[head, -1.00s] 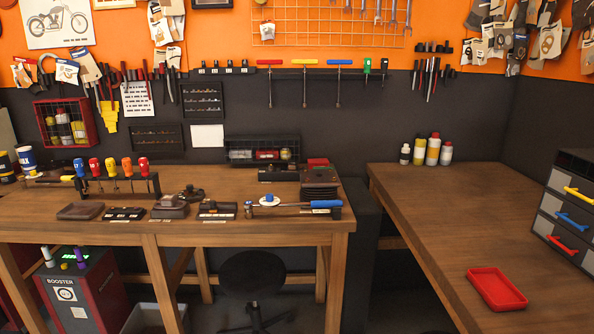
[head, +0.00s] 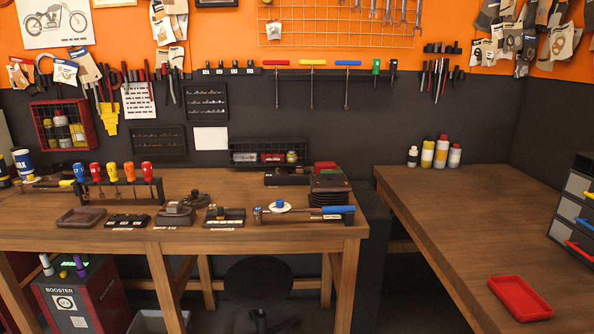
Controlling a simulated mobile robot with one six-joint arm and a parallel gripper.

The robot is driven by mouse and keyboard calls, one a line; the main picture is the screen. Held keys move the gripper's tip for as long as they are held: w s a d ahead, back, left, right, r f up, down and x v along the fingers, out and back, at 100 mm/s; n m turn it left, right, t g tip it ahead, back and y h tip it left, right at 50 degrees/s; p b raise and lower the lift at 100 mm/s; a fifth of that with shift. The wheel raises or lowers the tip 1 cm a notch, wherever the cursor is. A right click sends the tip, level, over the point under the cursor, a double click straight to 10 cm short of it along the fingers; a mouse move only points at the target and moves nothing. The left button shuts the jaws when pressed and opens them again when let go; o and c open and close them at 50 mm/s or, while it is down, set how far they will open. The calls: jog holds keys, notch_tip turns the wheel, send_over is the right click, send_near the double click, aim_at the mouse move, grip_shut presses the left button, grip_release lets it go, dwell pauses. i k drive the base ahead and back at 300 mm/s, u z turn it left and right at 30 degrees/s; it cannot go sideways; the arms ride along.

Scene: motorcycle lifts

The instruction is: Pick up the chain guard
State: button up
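I cannot make out a chain guard for certain in the head view. Several small dark parts lie along the front of the left wooden workbench (head: 110,238). Among them are a flat dark brown tray-like piece (head: 81,218), a dark block (head: 175,215) and a long tool with a blue handle (head: 322,209). A stack of dark flat pieces (head: 329,190) stands at that bench's right end. My gripper is not in view.
A right wooden bench (head: 455,215) bears a red tray (head: 519,298), several bottles (head: 434,153) and a drawer unit (head: 578,215). A stool (head: 258,275) and a booster box (head: 72,302) stand under the left bench. A dark gap separates the benches.

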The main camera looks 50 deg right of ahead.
aim_at(299, 170)
jog(key=z, duration=0.25)
jog(key=i, duration=1.5)
jog(key=u, duration=0.7)
